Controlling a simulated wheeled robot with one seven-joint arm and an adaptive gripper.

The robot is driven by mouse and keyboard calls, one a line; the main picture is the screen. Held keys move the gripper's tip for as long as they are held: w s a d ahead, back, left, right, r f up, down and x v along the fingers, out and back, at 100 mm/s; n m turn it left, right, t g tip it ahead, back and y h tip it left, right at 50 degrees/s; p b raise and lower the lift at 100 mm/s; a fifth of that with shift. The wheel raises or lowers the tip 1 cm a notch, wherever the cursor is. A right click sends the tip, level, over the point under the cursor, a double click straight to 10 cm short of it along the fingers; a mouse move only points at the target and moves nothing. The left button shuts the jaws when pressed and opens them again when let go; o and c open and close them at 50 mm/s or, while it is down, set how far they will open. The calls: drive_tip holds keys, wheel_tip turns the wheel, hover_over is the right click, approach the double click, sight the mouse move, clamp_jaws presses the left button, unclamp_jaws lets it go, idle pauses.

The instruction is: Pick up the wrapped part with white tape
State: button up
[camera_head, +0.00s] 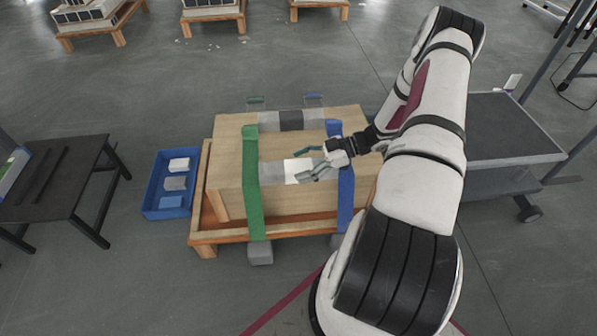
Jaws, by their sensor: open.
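A large wooden box (225,165) carries two rows of wrapped parts between a green strap (251,190) and a blue strap (345,205). The front row has a grey part (271,172) and a white-banded part (296,168), which looks like the one with white tape. The back row has a dark grey part (291,120) with lighter grey pieces at its sides. My gripper (304,164) is open over the front row, its fingers pointing left at the white-banded part. Whether it touches the part I cannot tell. The gripper and wrist hide the right end of this row.
The box rests on a wooden pallet (205,238). A blue bin (150,195) at its left holds white, grey and blue pieces. A black table (50,175) stands far left. A grey cart (510,130) is at the right, behind my arm. Open floor lies behind the box.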

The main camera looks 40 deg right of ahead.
drive_tip(key=shift+c, duration=0.2)
drive_tip(key=c, duration=1.7)
drive_tip(key=shift+c, duration=0.2)
drive_tip(key=shift+r, duration=0.2)
